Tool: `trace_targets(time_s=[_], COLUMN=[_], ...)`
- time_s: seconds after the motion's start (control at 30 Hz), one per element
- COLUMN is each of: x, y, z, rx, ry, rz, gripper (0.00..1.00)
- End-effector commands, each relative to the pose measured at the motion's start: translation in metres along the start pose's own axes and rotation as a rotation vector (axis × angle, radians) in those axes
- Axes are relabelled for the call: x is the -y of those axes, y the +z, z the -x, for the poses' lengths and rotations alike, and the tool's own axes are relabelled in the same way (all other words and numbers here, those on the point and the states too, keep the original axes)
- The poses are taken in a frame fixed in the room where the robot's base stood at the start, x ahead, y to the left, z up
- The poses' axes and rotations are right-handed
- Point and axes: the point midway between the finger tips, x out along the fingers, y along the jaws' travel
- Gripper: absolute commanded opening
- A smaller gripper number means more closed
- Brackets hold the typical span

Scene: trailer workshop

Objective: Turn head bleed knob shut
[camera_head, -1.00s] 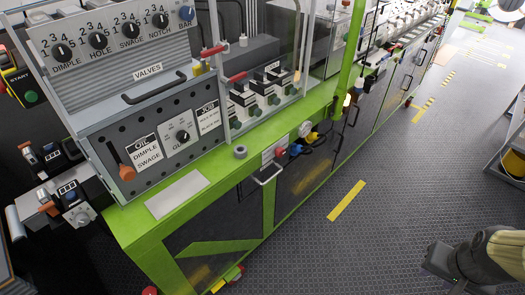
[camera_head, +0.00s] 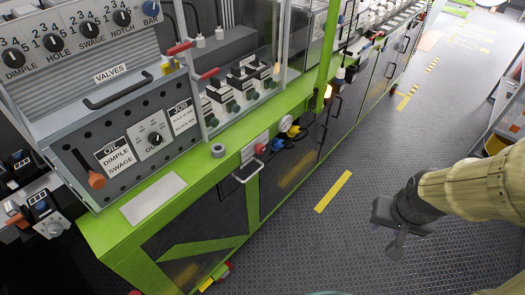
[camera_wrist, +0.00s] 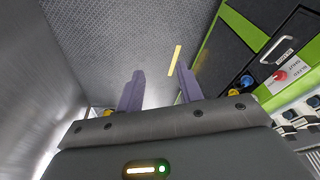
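A small red knob (camera_head: 260,148) sits on a pale label plate on the green front rail of the bench. It also shows at the right of the wrist view (camera_wrist: 281,75), where the plate's small lettering seems to include "BLEED"; I cannot be sure which knob is the head bleed knob, nor read its setting. My gripper (camera_wrist: 160,68) is open and empty, its two fingers apart over the floor. In the head view my gripper (camera_head: 396,243) hangs at the right, well apart from the bench and the red knob.
Blue (camera_head: 279,141) and yellow (camera_head: 297,131) fittings and a round white gauge (camera_head: 286,123) sit beside the red knob. A metal handle (camera_head: 247,172) sticks out just below it. Patterned floor with a yellow strip (camera_head: 333,191) lies clear between bench and arm.

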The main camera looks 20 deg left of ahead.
Motion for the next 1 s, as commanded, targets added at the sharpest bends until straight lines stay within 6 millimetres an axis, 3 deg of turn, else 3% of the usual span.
trace_targets(time_s=[0.03, 0.1, 0.23, 0.47, 0.7, 1.0], x=[0.0, 0.0, 0.002, 0.019, 0.071, 0.16], y=[0.0, -0.003, -0.019, -0.084, -0.145, -0.179], z=[0.0, -0.003, -0.018, -0.082, -0.159, -0.229], rx=[-0.001, -0.005, -0.034, -0.168, -0.278, -0.217], ry=[0.0, 0.002, 0.01, -0.042, -0.298, -0.815], rz=[0.0, -0.003, -0.017, -0.098, -0.239, -0.494], gripper=[0.46, 0.59, 0.59, 0.59, 0.59, 0.59])
